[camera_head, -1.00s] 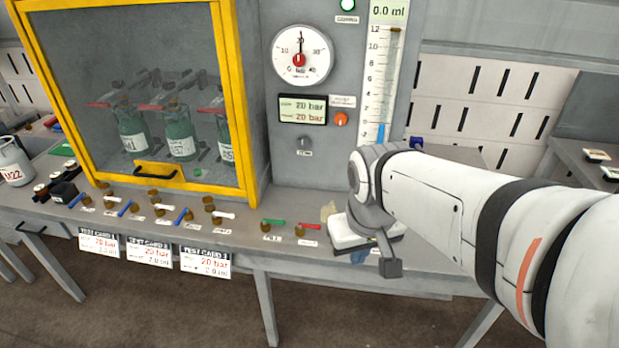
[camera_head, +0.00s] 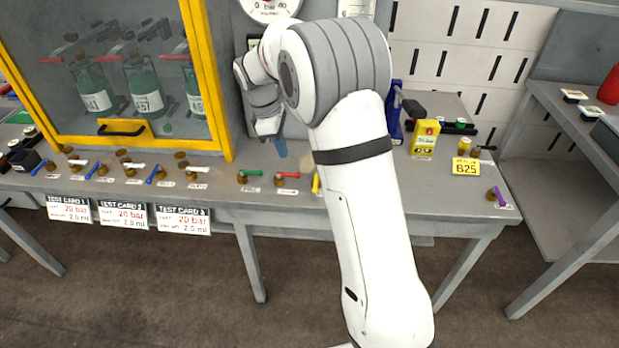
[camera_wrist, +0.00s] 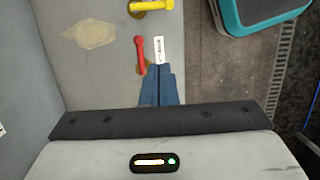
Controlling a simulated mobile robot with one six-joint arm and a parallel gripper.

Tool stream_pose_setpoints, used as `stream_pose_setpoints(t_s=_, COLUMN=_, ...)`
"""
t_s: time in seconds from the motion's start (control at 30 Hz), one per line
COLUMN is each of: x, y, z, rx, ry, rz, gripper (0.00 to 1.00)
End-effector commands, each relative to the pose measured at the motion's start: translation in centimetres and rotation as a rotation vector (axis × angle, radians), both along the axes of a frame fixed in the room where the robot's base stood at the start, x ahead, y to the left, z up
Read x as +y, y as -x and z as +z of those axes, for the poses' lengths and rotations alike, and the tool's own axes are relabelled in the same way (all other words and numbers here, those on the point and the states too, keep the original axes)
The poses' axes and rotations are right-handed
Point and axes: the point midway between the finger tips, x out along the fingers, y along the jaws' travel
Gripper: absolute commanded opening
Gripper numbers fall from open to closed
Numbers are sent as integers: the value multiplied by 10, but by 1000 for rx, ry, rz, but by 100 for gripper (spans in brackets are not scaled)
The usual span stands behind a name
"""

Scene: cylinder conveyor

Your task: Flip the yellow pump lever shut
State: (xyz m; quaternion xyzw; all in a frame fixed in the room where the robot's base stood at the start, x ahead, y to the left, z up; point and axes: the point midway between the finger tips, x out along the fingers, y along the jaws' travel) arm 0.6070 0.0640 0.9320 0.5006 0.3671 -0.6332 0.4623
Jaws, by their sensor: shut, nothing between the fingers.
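The yellow pump lever (camera_head: 315,183) shows at the bench's front edge, just left of my arm, which covers what lies to its right. In the wrist view the yellow lever (camera_wrist: 152,5) lies roughly crosswise at the top edge, partly cut off. My gripper (camera_head: 280,147) points down in front of the grey panel, behind the lever row, left of the yellow lever. In the wrist view its blue fingers (camera_wrist: 160,70) are together and empty. Their tips appear close to the red lever (camera_wrist: 140,55) and its white label; contact cannot be told.
A green lever (camera_head: 251,173) stands left of the red lever. A yellow-framed cabinet (camera_head: 228,85) with bottles stands at left. Blue and white levers line its front. A yellow device (camera_head: 425,138) and a purple lever (camera_head: 494,196) are on the bench at right.

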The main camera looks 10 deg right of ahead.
Motion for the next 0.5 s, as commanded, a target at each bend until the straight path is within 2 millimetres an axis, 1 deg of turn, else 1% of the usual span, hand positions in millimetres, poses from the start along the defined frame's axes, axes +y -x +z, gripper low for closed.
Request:
stream_pose_setpoints(t_s=0.23, x=0, y=0, z=1, rx=-1, ry=-1, rz=-1, gripper=0)
stream_pose_setpoints(t_s=0.33, x=-1, y=0, z=-2, rx=-1, ry=-1, rz=-2, gripper=0)
stream_pose_setpoints(t_s=0.43, x=-3, y=1, z=-11, rx=0, ry=0, rz=-3, gripper=0)
stream_pose_setpoints(t_s=0.5, x=-6, y=2, z=-22, rx=1, ry=0, rz=-4, gripper=0)
